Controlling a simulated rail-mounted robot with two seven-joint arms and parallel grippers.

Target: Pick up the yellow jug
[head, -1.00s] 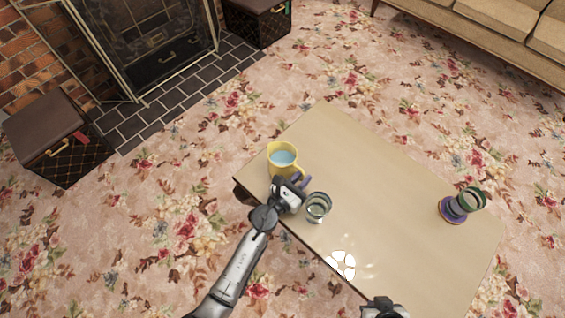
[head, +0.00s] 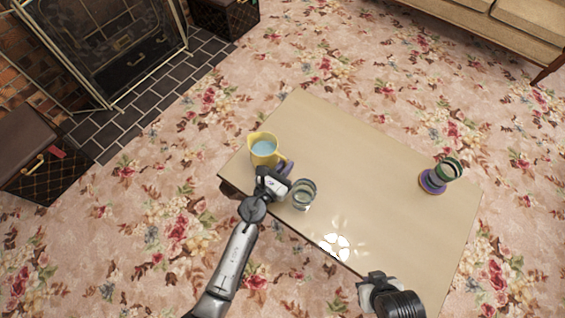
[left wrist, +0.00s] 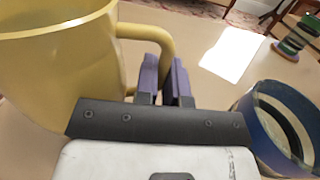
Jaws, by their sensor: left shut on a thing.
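The yellow jug (head: 257,159) stands at the left end of the table in the head view, with pale blue showing inside it. In the left wrist view the jug (left wrist: 60,65) fills the left side, and its handle (left wrist: 145,31) reaches to the right. My left gripper (head: 284,170) is at the handle side of the jug. Its purple fingers (left wrist: 166,80) are shut on the handle in the left wrist view. Whether the jug is clear of the table cannot be told. My right gripper (head: 372,282) is at the table's front edge, its fingers not clearly seen.
A round glass-like vessel (head: 304,194) stands on the table (head: 360,175) close to my left gripper. It also shows in the left wrist view (left wrist: 270,125). A purple and green stacked object (head: 433,181) is at the right end. The table's middle is clear.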

